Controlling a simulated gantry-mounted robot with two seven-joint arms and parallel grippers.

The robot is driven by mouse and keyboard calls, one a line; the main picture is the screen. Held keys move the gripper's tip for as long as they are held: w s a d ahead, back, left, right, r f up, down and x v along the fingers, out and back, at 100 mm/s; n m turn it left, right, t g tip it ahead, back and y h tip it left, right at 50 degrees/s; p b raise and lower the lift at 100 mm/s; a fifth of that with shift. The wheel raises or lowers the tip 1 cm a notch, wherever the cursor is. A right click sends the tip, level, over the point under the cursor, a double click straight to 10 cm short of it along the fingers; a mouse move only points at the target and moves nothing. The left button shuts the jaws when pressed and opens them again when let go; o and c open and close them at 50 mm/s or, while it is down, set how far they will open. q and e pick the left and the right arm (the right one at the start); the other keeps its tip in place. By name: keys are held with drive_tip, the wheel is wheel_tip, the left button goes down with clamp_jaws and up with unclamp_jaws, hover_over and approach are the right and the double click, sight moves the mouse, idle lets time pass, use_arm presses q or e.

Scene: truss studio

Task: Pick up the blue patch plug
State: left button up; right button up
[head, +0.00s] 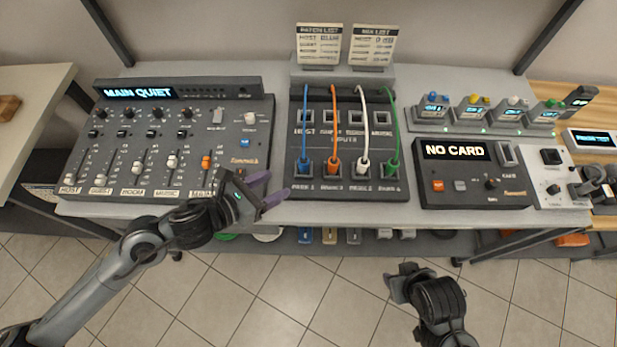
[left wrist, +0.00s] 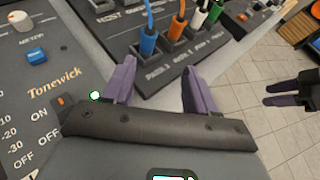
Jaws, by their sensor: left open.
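The blue patch plug (head: 303,168) stands in the leftmost of several sockets in the front row of the dark patch panel (head: 340,185). Its blue cable (head: 305,120) runs up to the back of the panel. In the left wrist view the blue plug (left wrist: 147,43) is beyond my fingertips, to the left of an orange plug (left wrist: 176,28). My left gripper (head: 277,187) is open and empty, in front and to the left of the plug, not touching it. It also shows in the left wrist view (left wrist: 160,72). My right gripper (head: 397,284) hangs over the floor; its fingers look apart in the left wrist view (left wrist: 283,94).
Orange, white (head: 363,162) and green (head: 393,168) plugs stand close to the right of the blue one. A fader mixer (head: 130,150) is to the left, a NO CARD unit (head: 470,185) to the right. Tiled floor is clear in front of the table.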

sight(300, 164)
use_arm(q)
drive_tip(key=shift+t, duration=0.4)
drive_tip(key=w+d, duration=0.1)
drive_tip(key=w+f+b, duration=0.1)
drive_tip(key=w, duration=0.1)
drive_tip(key=w+d, duration=0.1)
drive_tip(key=shift+w+d+f+b, duration=0.35)
drive_tip(key=shift+b, duration=0.05)
drive_tip(key=shift+f+b+x, duration=0.1)
drive_tip(key=shift+b+x, duration=0.1)
drive_tip(key=shift+x, duration=1.25)
drive_tip(key=shift+f+b+x, duration=0.15)
drive_tip(key=shift+b+x, duration=0.05)
drive_tip(key=shift+x, duration=1.3)
drive_tip(key=shift+s+a, duration=0.1)
use_arm(e)
wheel_tip(300, 164, down, 4)
drive_tip(key=shift+r, duration=0.1)
use_arm(q)
clamp_jaws()
use_arm(e)
drive_tip(key=shift+a, duration=0.1)
